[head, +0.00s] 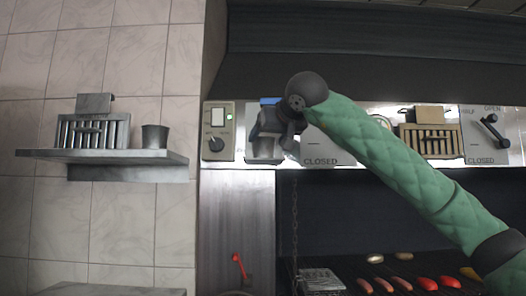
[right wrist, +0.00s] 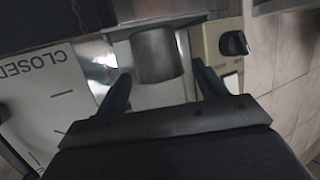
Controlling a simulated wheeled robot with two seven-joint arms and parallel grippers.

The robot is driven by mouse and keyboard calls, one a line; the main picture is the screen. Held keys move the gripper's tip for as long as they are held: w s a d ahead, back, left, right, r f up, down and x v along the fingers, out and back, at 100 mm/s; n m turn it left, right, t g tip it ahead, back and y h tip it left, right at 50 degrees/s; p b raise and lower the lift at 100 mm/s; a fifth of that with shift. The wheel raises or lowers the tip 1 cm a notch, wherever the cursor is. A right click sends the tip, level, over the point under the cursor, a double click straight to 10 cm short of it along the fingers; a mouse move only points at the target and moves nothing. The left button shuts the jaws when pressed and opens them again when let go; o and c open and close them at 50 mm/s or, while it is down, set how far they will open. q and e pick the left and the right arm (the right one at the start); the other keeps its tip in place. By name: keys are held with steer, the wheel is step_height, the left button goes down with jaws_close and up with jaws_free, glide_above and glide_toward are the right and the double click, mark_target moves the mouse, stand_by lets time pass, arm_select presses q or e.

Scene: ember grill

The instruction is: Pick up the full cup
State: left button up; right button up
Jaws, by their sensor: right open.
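A grey metal cup (right wrist: 157,55) stands in a bay of the panel, seen between and beyond the fingers of my right gripper (right wrist: 161,86). The gripper is open, with one finger to each side of the cup's near end; I cannot tell whether they touch it. In the head view my right gripper (head: 272,127) is in front of the bay, and part of the cup (head: 263,149) shows below it. A second grey cup (head: 154,136) stands upright on the wall shelf (head: 110,155). The contents of both cups are hidden. My left gripper is not in view.
A knob panel (head: 217,130) is beside the bay, left in the head view. A slotted box (head: 92,130) stands on the shelf, and another (head: 430,140) is on the panel at right. Sausages (head: 403,283) and red peppers (head: 427,284) lie below. A chain hangs below the bay.

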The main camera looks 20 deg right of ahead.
mark_target(264, 143)
steer(key=p+x, duration=0.1)
steer(key=x, duration=0.3)
steer(key=shift+w+d, duration=0.1)
steer(key=shift+w+f, duration=0.1)
steer(key=shift+w, duration=0.25)
steer(key=shift+s, duration=0.15)
steer(key=shift+c, duration=0.9)
steer(key=c, duration=0.7)
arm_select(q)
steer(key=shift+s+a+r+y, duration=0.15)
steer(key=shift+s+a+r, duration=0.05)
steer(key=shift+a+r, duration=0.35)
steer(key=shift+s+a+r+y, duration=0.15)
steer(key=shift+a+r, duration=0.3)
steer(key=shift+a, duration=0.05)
arm_select(e)
steer(key=shift+o, duration=0.2)
